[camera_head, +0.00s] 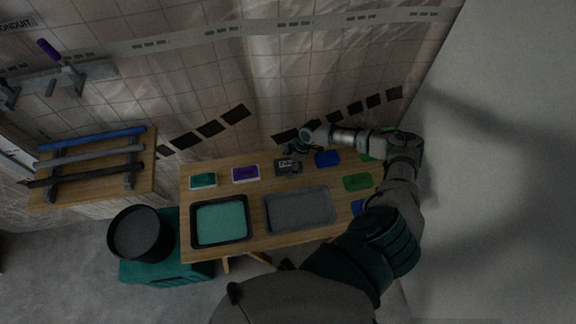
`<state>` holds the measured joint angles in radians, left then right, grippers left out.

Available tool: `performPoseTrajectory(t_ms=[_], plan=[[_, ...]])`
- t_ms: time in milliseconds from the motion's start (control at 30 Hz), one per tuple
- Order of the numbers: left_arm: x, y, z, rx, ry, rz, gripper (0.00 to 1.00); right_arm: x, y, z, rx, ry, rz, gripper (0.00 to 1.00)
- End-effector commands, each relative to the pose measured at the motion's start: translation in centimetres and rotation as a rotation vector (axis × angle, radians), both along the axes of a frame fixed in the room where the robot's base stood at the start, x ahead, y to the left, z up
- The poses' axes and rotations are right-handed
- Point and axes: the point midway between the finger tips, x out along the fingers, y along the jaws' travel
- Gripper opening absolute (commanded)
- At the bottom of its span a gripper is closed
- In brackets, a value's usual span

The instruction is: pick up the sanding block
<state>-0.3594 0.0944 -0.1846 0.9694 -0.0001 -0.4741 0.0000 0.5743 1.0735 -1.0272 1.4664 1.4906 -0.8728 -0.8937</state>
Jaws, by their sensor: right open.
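A small dark block with a pale marking (288,167), which looks like the sanding block, lies near the back edge of the wooden table (258,244). Its label is too small to read surely. My right arm reaches in from the right along the back of the table. My right gripper (291,149) is open just behind and above the dark block, apart from or close to it; I cannot tell if they touch. My left gripper is not in view.
A teal box (203,181) and a purple box (246,174) lie left of the block. A blue pad (327,159) and a green pad (357,182) lie right. A teal-filled tray (221,221) and a grey tray (300,209) are in front. A black bucket (139,234) stands left.

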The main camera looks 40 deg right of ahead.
Motion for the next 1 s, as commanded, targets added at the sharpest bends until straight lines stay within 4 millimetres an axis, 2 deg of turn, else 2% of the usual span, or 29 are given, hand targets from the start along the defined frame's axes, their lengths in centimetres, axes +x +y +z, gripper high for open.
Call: performPoseTrajectory(t_ms=[300,500,567,700,800,1000], plan=[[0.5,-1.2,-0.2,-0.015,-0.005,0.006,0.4,0.0,0.0,-0.4,-0.001,0.0,0.0,0.97],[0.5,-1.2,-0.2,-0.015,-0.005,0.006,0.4,0.0,0.0,-0.4,0.0,0.0,0.0,0.97],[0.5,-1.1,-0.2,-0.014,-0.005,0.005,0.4,0.0,0.0,-0.4,0.0,0.0,0.0,0.84],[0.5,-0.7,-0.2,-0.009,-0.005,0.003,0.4,0.0,0.0,-0.4,0.0,0.0,0.0,0.49],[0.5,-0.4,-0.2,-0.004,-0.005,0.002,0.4,0.0,0.0,-0.4,0.0,0.0,0.0,0.28],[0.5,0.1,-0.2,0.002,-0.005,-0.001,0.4,0.0,0.0,-0.3,0.0,0.0,0.0,0.28]])
